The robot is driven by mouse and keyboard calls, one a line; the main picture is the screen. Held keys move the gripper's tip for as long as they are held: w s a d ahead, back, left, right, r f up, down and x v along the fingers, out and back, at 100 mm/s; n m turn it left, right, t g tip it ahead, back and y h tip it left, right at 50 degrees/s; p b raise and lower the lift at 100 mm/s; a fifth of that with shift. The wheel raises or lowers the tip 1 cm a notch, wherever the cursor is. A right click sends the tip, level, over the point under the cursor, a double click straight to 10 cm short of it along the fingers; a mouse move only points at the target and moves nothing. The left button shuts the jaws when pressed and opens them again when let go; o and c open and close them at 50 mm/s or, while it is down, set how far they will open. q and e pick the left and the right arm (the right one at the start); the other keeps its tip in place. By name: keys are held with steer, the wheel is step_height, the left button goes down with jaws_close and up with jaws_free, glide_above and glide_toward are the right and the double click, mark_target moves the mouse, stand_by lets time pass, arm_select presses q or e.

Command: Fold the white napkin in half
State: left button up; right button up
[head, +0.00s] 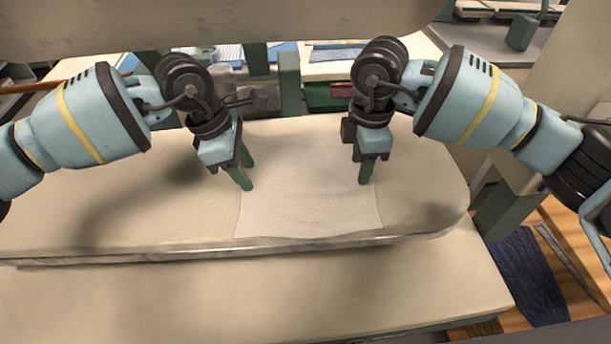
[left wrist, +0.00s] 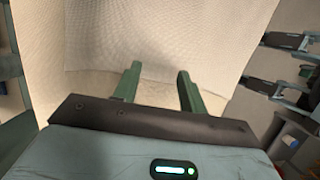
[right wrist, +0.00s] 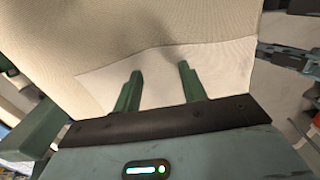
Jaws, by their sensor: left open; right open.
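The white napkin (head: 305,205) lies flat on the padded beige board in the head view, its near edge close to the board's front edge. It also shows in the left wrist view (left wrist: 150,35) and the right wrist view (right wrist: 165,75). My left gripper (head: 246,174) is open and empty at the napkin's left side. My right gripper (head: 363,170) is open and empty over the napkin's right side. Both point down, with the fingers apart in the wrist views. I cannot tell whether the fingertips touch the cloth. The napkin's far corners are partly hidden by the grippers.
The padded board (head: 110,205) has free room left of the napkin and a little to its right. A lower beige surface (head: 260,295) lies in front. A beige panel (head: 200,22) crosses the top of the head view. Green posts (head: 289,85) stand behind the board.

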arm_select(q)
steer(key=shift+f, duration=0.25)
arm_select(e)
steer(key=shift+f, duration=0.3)
arm_select(q)
steer(key=shift+f, duration=0.35)
arm_select(e)
steer(key=shift+f, duration=0.3)
arm_select(q)
steer(key=shift+r, duration=0.15)
steer(key=shift+c, duration=0.4)
arm_select(e)
steer(key=shift+r, duration=0.1)
steer(key=shift+c, duration=0.4)
arm_select(q)
steer(key=shift+s, duration=0.1)
jaws_close()
arm_select(e)
jaws_close()
